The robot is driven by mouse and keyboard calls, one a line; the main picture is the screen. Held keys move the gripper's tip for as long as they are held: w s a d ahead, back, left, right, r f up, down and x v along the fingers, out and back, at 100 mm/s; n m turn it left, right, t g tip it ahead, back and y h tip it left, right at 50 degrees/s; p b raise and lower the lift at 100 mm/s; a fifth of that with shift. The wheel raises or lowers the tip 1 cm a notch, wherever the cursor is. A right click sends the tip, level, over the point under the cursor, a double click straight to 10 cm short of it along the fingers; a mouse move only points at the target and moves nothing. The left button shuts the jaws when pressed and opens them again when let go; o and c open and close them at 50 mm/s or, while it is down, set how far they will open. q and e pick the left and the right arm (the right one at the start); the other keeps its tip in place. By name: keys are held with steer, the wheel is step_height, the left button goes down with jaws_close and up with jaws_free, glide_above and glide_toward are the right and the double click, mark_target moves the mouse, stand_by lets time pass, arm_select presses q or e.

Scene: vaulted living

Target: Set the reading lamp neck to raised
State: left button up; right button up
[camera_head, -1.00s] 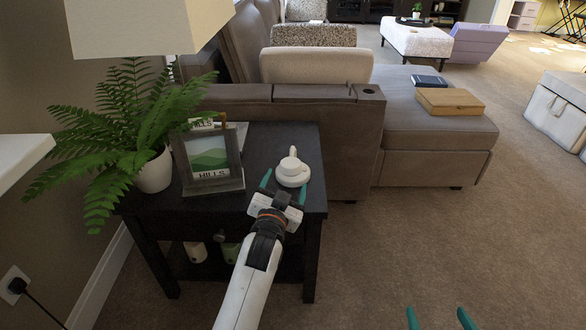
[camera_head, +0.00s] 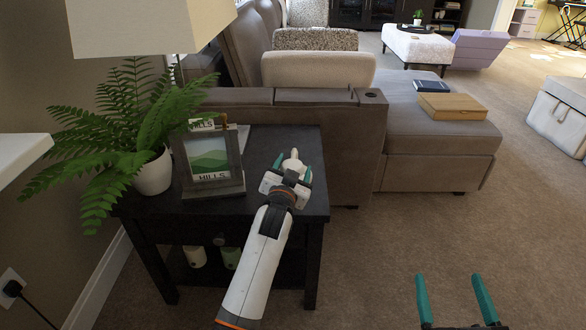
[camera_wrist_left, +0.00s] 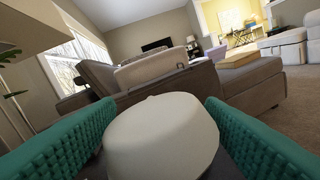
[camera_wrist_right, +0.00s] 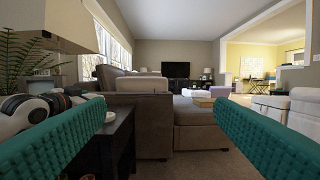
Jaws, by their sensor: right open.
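The small white reading lamp (camera_head: 293,162) is on the dark side table (camera_head: 262,145), mostly hidden behind my left gripper. My left gripper (camera_head: 292,168) is open, with its teal fingers on either side of the lamp's white head. In the left wrist view the rounded white head (camera_wrist_left: 162,138) fills the space between the fingers; I cannot tell whether they touch it. The lamp's neck and base are hidden. My right gripper (camera_head: 450,279) is open and empty above the carpet at the lower right, well away from the lamp.
A framed picture (camera_head: 212,160) and a potted fern (camera_head: 152,176) stand left of the lamp. A large lampshade (camera_head: 140,25) hangs over them. The brown sofa (camera_head: 345,150) stands directly behind and right of the table. The carpet (camera_head: 400,235) on the right is clear.

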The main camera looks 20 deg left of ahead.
arm_select(q)
steer(key=c, duration=1.1)
steer(key=shift+o, duration=0.2)
